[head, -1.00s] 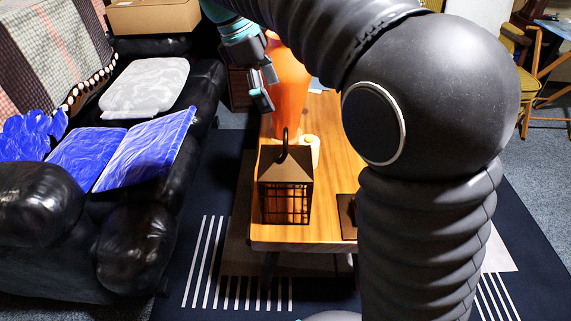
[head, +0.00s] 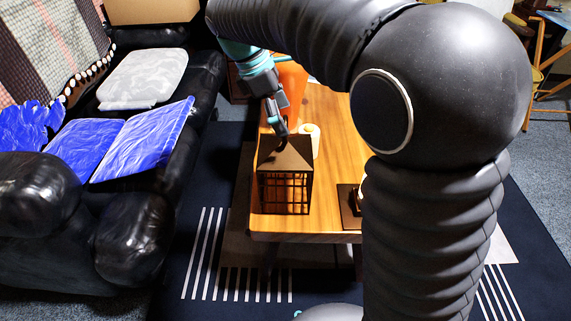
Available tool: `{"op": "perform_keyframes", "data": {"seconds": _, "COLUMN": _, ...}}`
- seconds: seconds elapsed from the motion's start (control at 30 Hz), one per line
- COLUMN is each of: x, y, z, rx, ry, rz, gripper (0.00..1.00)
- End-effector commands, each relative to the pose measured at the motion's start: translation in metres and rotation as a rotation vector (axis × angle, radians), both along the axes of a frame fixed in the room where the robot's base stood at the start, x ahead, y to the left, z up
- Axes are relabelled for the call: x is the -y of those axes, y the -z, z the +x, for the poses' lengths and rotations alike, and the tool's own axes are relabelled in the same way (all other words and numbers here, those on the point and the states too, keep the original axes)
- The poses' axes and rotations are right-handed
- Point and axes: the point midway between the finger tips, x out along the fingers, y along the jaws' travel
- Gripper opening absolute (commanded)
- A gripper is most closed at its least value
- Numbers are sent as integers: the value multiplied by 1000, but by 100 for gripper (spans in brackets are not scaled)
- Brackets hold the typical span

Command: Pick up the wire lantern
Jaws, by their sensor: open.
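The wire lantern (head: 286,176) stands upright on the near end of the wooden table (head: 335,190). It has a dark brown pitched top, a lattice body and a hook-like handle at its peak. My gripper (head: 279,130) is open, pointing down at the lantern's handle from just behind and above. The fingers overlap the handle in the picture, so I cannot tell whether they touch it or surround it.
An orange vase (head: 293,85) stands behind my gripper, partly hidden. A small cream object (head: 311,138) sits beside the lantern's top right. A dark flat item (head: 349,208) lies to the right, partly behind my arm. A black sofa (head: 135,245) with blue items is at left.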

Motion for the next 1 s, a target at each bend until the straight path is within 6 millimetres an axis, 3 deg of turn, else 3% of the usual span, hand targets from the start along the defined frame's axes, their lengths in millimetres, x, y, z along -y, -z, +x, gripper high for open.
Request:
{"op": "perform_keyframes", "data": {"seconds": 0.23, "x": 15, "y": 29, "z": -5, "rx": -1, "ry": 2, "rz": -1, "gripper": 94}}
{"op": "perform_keyframes", "data": {"seconds": 0.57, "x": 16, "y": 33, "z": -5, "rx": 0, "ry": 1, "rz": 0, "gripper": 91}}
{"op": "perform_keyframes", "data": {"seconds": 0.9, "x": 16, "y": 33, "z": -5, "rx": -1, "ry": 0, "rz": 0, "gripper": 6}}
{"op": "perform_keyframes", "data": {"seconds": 0.93, "x": 16, "y": 33, "z": -5, "rx": -1, "ry": 0, "rz": 0, "gripper": 0}}
{"op": "perform_keyframes", "data": {"seconds": 1.0, "x": 16, "y": 33, "z": -5, "rx": -1, "ry": 1, "rz": 0, "gripper": 0}}
